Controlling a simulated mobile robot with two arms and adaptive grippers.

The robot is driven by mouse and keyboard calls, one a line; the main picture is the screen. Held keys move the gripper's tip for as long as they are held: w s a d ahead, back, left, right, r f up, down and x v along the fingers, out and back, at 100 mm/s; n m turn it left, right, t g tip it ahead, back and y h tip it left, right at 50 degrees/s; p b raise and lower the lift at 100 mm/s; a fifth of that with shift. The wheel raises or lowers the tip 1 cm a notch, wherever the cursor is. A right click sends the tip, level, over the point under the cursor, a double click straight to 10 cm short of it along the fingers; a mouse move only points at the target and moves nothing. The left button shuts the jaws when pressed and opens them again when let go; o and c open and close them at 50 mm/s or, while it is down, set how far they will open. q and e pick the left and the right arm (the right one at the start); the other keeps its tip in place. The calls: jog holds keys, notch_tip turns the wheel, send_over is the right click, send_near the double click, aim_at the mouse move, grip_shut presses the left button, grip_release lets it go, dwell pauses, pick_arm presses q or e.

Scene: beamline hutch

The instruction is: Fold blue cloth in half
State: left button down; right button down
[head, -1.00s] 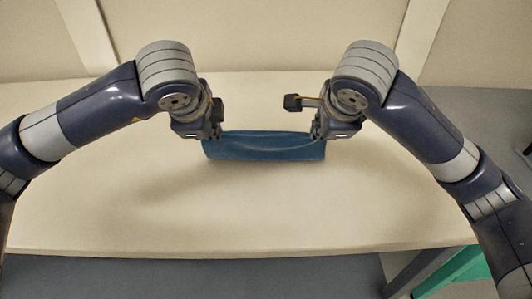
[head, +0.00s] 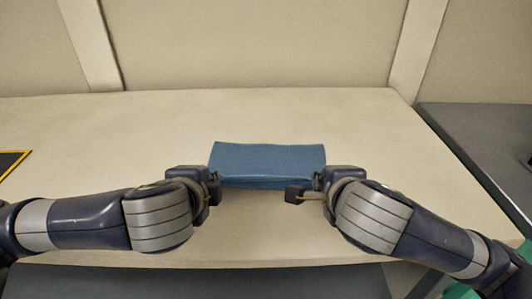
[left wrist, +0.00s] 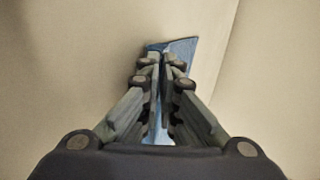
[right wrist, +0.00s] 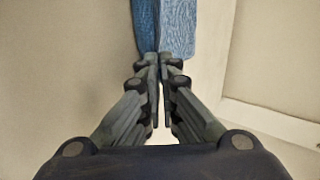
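The blue cloth (head: 268,160) is a wide strip over the pale table, with a fold or thick lip along its near edge. My left gripper (head: 214,186) is at its near left corner and my right gripper (head: 318,182) at its near right corner. In the left wrist view the fingers (left wrist: 161,60) are nearly together, with the cloth (left wrist: 182,48) at their tips. In the right wrist view the fingers (right wrist: 159,68) are also closed at the cloth (right wrist: 176,28). Both look shut on it. The exact pinch points are partly hidden by the fingers.
The pale table (head: 90,140) is clear around the cloth. A dark panel with a yellow edge (head: 14,163) lies at the far left. Beige wall panels (head: 250,40) stand behind the table. A grey surface (head: 475,135) lies to the right.

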pick_arm(q)
jog(key=c, duration=2.3)
grip_release()
pick_arm(e)
jog(key=c, duration=2.3)
grip_release()
pick_arm(q)
jog(key=o, duration=0.8)
pick_arm(e)
jog(key=o, duration=0.8)
